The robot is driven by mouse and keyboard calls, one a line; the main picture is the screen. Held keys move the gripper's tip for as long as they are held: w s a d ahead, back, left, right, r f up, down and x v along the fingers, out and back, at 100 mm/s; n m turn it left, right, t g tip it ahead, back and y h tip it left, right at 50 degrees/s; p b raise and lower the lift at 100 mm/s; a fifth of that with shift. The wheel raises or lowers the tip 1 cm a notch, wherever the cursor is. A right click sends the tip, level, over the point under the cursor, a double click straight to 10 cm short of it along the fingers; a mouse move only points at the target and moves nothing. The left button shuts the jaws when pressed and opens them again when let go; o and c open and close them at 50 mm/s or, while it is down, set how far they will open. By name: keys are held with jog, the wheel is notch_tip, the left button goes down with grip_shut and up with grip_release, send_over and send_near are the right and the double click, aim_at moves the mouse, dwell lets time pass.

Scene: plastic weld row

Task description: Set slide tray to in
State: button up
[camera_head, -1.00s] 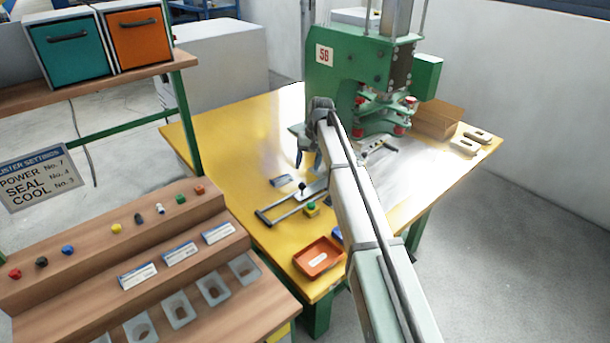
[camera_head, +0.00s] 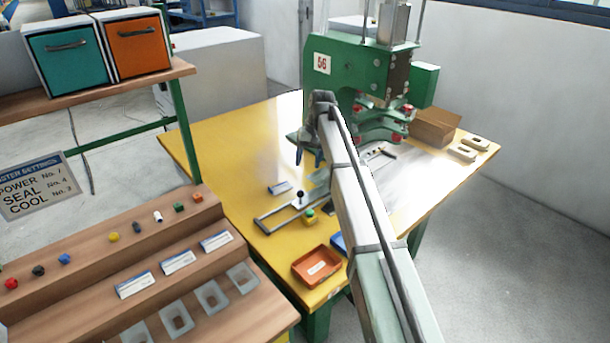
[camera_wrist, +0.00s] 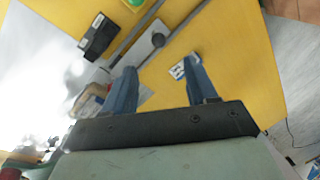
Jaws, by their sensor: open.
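The slide tray (camera_head: 290,207) is a flat metal plate between two grey rails on the yellow table, with a black knob (camera_head: 300,195) standing on it. The rails run from the table's front left toward the green press. In the wrist view the knob (camera_wrist: 158,40) shows beyond the fingertips, between them in the picture. My gripper (camera_head: 308,159) is above the table, behind the knob and left of the press. Its two blue fingers are apart with nothing between them; they also show in the wrist view (camera_wrist: 162,72). The rails' press end is partly hidden by my arm.
The green press (camera_head: 345,70) stands at the back. Near the tray are a small label card (camera_head: 279,188), a yellow block with a green button (camera_head: 310,217) and an orange bin (camera_head: 317,267). A cardboard box (camera_head: 435,128) sits right. The left yellow area is clear.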

aim_at(301, 191)
jog(key=f+m, duration=0.1)
jog(key=f, duration=0.3)
jog(key=a+f+m, duration=0.1)
jog(key=f+m, duration=0.1)
jog(key=f, duration=0.3)
jog(key=a+f+m, duration=0.1)
jog(key=f, duration=0.3)
jog(key=shift+w+a+f+m+t, duration=0.2)
jog(key=shift+f+m+t, duration=0.1)
jog(key=shift+f+t, duration=0.1)
jog(key=shift+r, duration=0.1)
grip_shut()
dwell(0.5)
